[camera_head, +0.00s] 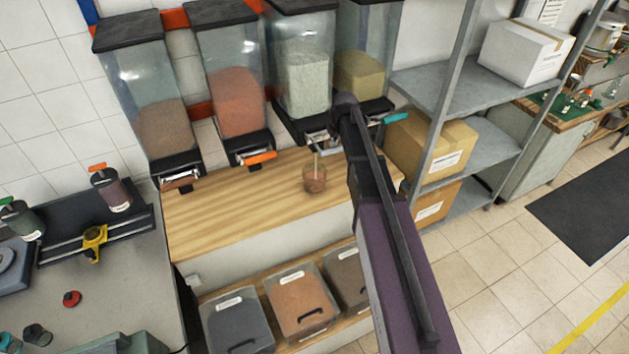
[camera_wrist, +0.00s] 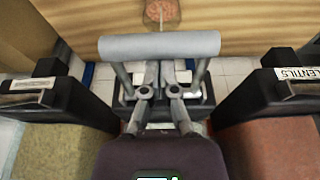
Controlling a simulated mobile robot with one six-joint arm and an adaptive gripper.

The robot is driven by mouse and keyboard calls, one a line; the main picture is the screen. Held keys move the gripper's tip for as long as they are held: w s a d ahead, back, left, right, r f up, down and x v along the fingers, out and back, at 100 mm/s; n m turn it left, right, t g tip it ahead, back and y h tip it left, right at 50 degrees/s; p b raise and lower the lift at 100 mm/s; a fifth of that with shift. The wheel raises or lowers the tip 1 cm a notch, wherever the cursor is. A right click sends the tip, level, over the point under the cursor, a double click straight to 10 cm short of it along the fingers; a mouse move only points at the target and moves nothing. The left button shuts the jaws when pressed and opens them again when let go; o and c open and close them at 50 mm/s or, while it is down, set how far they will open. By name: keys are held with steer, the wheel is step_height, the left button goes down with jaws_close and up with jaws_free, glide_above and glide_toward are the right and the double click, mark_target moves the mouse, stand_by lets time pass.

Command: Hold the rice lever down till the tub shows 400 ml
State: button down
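The rice dispenser (camera_head: 304,75) is the clear bin of white grain, third from left. Its grey lever bar (camera_wrist: 160,45) crosses the wrist view in front of my gripper (camera_wrist: 160,85). The fingers reach up to the bar, and their tips are hidden behind it, so I cannot tell their opening. In the head view my arm covers most of this spot. A small clear tub (camera_head: 315,180) stands on the wooden counter under the spout, and a thin pale stream falls into it. The tub also shows at the wrist view's top edge (camera_wrist: 162,10). Its level and marks are too small to read.
A red-grain dispenser (camera_head: 235,100) with an orange lever (camera_head: 257,158) stands left of the rice. A yellowish-grain one (camera_head: 360,78) with a teal lever (camera_head: 390,119) stands right. The wooden counter (camera_head: 230,215) is clear left of the tub. Metal shelving (camera_head: 440,85) stands to the right.

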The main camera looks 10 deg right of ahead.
steer(key=shift+r+p, duration=1.05)
steer(key=shift+r, duration=0.05)
steer(key=shift+f, duration=0.1)
stand_by(6.8)
